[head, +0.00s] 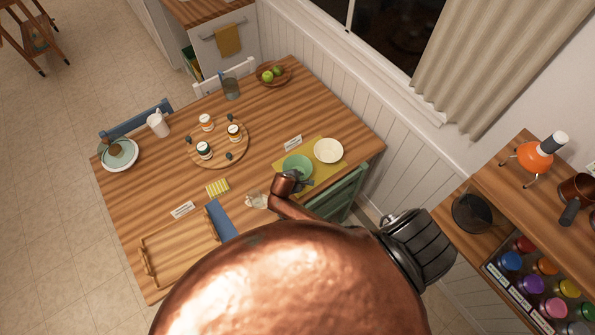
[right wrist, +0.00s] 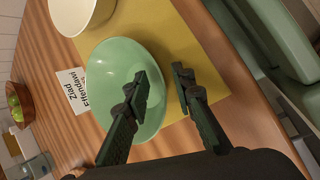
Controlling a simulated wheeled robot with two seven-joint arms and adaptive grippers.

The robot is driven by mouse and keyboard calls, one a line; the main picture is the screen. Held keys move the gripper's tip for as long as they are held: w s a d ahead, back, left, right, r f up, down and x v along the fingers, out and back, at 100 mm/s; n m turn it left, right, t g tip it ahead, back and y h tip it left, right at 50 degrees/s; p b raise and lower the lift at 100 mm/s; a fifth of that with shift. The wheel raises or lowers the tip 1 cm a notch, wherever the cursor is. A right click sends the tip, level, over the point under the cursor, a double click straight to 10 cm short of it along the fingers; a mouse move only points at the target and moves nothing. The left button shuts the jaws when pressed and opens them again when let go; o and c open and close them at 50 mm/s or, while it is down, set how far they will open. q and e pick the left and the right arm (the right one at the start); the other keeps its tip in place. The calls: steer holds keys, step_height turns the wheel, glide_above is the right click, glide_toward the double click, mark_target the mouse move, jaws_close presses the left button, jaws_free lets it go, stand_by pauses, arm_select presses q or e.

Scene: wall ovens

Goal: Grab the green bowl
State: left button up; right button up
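The green bowl (head: 297,165) sits on a yellow placemat (head: 318,178) near the table's right side. In the right wrist view the bowl (right wrist: 112,70) is large and empty. My right gripper (right wrist: 163,92) is open just above its edge. One finger is over the bowl's inside and the other is outside the rim, over the placemat (right wrist: 185,35). Whether a finger touches the bowl I cannot tell. In the head view only a small dark part of this gripper (head: 304,182) shows at the bowl's near edge. My left gripper is not in view.
A cream bowl (head: 328,151) stands right of the green bowl, and a name card (head: 293,143) lies behind. A green chair (head: 338,198) is at the table's right edge. A large copper-coloured form hides the lower middle of the head view. A wooden tray (head: 180,250) lies left.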

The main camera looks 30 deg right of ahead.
steer(key=shift+c, duration=0.7)
jaws_close()
steer(key=shift+r, duration=0.1)
